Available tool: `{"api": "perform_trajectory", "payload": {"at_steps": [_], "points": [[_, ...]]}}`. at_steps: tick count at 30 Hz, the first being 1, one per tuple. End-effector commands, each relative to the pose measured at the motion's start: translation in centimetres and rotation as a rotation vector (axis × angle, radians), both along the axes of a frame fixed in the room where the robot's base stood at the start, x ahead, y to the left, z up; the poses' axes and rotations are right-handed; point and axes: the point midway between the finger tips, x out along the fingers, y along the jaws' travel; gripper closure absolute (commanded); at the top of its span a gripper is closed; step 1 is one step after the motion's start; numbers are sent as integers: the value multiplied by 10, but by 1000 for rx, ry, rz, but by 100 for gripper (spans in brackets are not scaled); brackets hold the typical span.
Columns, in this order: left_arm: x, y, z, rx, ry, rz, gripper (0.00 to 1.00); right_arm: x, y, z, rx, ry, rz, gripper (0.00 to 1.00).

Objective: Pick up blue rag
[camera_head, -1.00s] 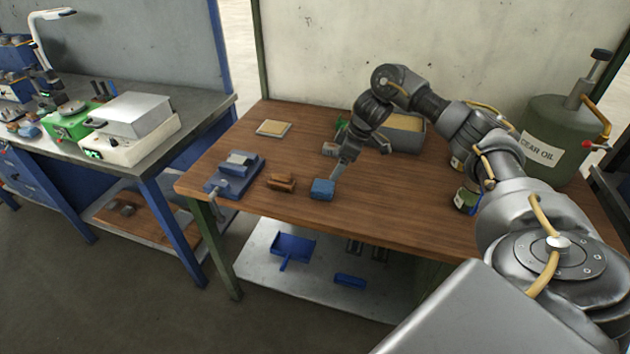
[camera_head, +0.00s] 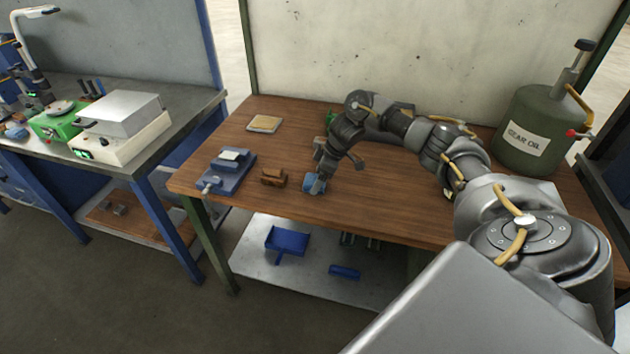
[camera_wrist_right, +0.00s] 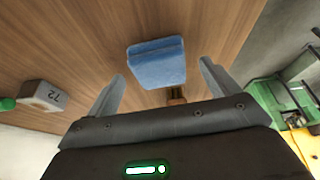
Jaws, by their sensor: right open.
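The blue rag (camera_head: 309,182) is a small folded block lying on the wooden workbench near its front edge. It also shows in the right wrist view (camera_wrist_right: 157,64), centred ahead of my open jaws. My right gripper (camera_head: 317,186) is at the rag in the head view and partly covers it. In the right wrist view the fingers of my right gripper (camera_wrist_right: 160,88) are spread apart, one on each side of the rag, with nothing held. I cannot tell whether they touch the rag. My left gripper is not in view.
A brown block (camera_head: 273,177) sits just left of the rag, with a blue vise-like fixture (camera_head: 227,171) beyond it. A gear oil can (camera_head: 540,130) stands at the back right. A grey block marked 72 (camera_wrist_right: 40,96) shows in the wrist view.

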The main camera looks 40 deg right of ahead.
Motion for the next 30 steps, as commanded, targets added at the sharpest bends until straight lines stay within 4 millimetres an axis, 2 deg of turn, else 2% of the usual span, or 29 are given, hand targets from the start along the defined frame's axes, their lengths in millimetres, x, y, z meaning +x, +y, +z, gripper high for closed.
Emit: {"api": "perform_trajectory", "payload": {"at_steps": [5,12,23,30], "points": [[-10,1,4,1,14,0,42,5,4,-16,1,1,-1,13],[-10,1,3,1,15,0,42,6,5,-18,1,-1,0,13],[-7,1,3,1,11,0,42,6,4,-18,1,-1,0,59],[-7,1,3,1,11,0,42,6,4,-17,0,-1,0,61]]}}
